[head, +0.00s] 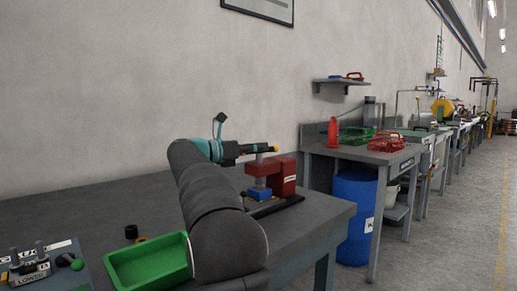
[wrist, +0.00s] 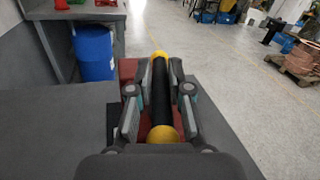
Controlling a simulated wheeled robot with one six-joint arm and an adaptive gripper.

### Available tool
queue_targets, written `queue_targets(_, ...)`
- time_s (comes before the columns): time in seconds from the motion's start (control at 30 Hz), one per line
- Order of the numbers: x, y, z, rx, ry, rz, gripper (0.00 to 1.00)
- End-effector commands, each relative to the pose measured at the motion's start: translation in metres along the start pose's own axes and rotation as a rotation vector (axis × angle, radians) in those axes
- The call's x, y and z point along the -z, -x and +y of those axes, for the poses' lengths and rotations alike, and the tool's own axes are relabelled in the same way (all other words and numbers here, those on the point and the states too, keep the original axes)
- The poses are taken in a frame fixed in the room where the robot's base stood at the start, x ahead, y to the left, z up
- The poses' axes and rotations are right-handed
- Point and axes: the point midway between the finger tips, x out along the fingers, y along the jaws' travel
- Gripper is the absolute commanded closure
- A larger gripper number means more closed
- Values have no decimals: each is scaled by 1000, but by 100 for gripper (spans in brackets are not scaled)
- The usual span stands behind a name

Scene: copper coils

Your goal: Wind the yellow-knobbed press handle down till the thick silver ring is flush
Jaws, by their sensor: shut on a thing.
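The press (head: 284,175) is a red frame with a blue block (head: 259,193) low at its front, on a dark base near the bench's right end. Its handle is a black bar with yellow knobs; one knob (head: 275,149) shows in the head view. In the wrist view the bar (wrist: 160,96) runs lengthwise between my fingers, with a yellow knob at each end. My gripper (wrist: 160,88) is shut on the bar; it also shows in the head view (head: 245,150), above the press. A grey post shows under the handle. I cannot make out the silver ring.
A green tray (head: 148,264) and a fixture (head: 30,268) with a green knob are at the lower left of the bench (head: 92,212). A blue barrel (head: 354,205) stands past the bench's right end. The back wall is close behind.

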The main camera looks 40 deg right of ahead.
Motion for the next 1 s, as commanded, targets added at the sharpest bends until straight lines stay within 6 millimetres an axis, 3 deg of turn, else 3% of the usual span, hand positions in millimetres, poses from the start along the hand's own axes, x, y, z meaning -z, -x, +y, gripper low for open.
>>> queue_targets(0.4,-6,0,-3,179,-11,22,100)
queue_targets(0.97,-6,0,-4,208,-12,28,100)
queue_targets(1.0,-6,0,-4,208,-12,28,79)
